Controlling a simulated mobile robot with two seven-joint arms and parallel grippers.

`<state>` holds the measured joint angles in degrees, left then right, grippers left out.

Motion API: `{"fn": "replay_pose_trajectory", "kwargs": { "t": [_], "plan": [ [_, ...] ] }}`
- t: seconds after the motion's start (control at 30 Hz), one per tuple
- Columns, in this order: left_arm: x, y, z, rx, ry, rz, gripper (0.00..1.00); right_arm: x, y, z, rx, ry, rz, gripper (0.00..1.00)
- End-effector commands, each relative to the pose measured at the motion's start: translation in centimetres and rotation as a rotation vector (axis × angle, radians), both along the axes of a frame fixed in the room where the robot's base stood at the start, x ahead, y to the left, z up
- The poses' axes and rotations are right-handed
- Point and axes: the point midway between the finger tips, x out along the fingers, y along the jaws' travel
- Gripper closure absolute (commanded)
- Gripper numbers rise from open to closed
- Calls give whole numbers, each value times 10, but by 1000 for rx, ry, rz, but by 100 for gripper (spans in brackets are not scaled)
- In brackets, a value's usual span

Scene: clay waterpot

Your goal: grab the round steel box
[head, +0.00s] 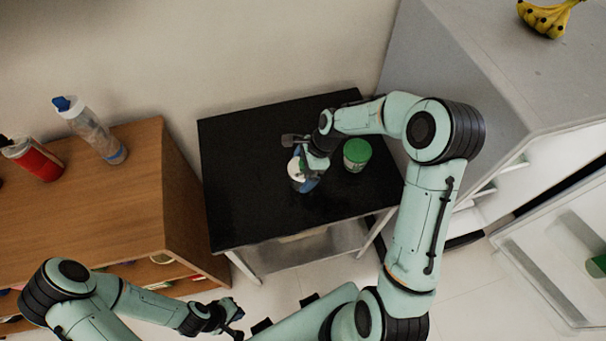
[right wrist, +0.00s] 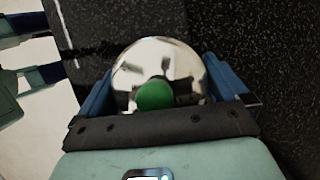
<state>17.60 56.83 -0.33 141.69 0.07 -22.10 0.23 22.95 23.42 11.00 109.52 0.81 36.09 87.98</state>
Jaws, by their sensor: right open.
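The round steel box (head: 294,170) is on the black table and partly covered by my right gripper (head: 304,168) in the head view. In the right wrist view, the shiny round steel box (right wrist: 158,55) lies between the blue fingers of my right gripper (right wrist: 160,75), one on each side. The gripper is open around it; I cannot tell whether either finger touches. A round green patch shows on the box, and its lower part is hidden by the gripper body. My left gripper (head: 232,320) is low at the bottom of the head view, away from the table; its jaws are unclear.
A green-lidded jar (head: 357,154) stands on the black table (head: 240,205), right of the steel box. A wooden cabinet (head: 60,205) with bottles is at left. A grey fridge (head: 500,75) with bananas (head: 547,17) on top stands at right, its door open. The table's left part is bare.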

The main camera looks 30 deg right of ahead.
Motion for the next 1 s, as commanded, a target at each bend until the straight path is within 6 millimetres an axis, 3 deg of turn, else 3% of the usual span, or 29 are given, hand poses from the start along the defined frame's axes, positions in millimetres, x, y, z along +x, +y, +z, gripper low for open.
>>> {"fn": "replay_pose_trajectory", "kwargs": {
  "t": [0.2,0.3,0.33,0.77,1.0],
  "plan": [
    [0,0,0,0,0,0,100,0,0,0,0,-1,0,3],
    [0,0,0,0,0,0,100,0,0,0,0,-1,0,36],
    [0,0,0,0,0,0,100,0,0,0,0,-1,0,42],
    [0,0,0,0,0,0,100,1,0,5,-1,-3,0,42],
    [2,0,3,0,-2,0,100,2,0,36,-3,-7,0,42]
  ]
}}
